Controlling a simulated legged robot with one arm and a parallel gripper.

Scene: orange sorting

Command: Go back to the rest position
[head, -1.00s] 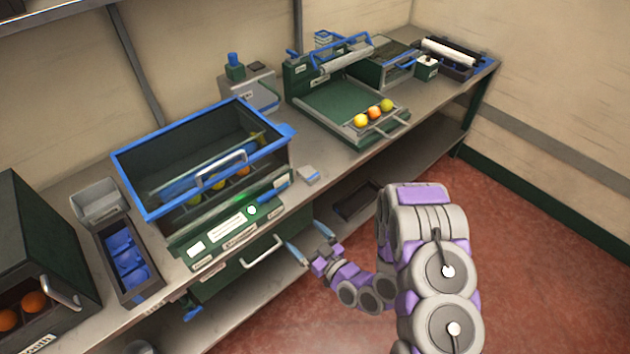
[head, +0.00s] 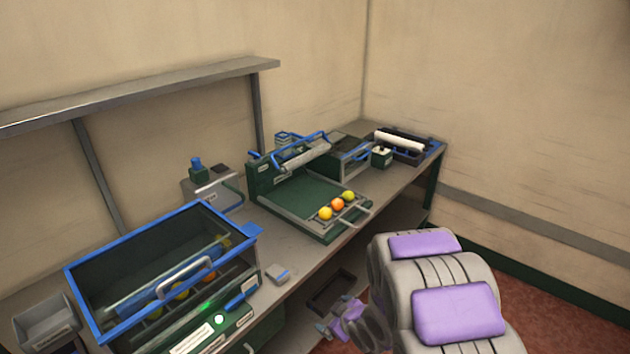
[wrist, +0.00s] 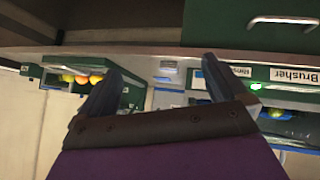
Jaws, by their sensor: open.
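My gripper (head: 335,329) is small and low in the head view, in front of the bench edge and partly hidden by my purple and grey arm. In the wrist view my gripper (wrist: 160,88) shows two dark fingers spread apart with nothing between them. It is clear of the bench and touches nothing that I can see.
The grey bench (head: 262,322) runs along the wall. A blue-rimmed brusher bin (head: 110,262) with fruit inside stands at left. A green tray machine (head: 262,185) holds three fruits (head: 338,204). A wall shelf (head: 150,92) hangs above. Red floor at right is free.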

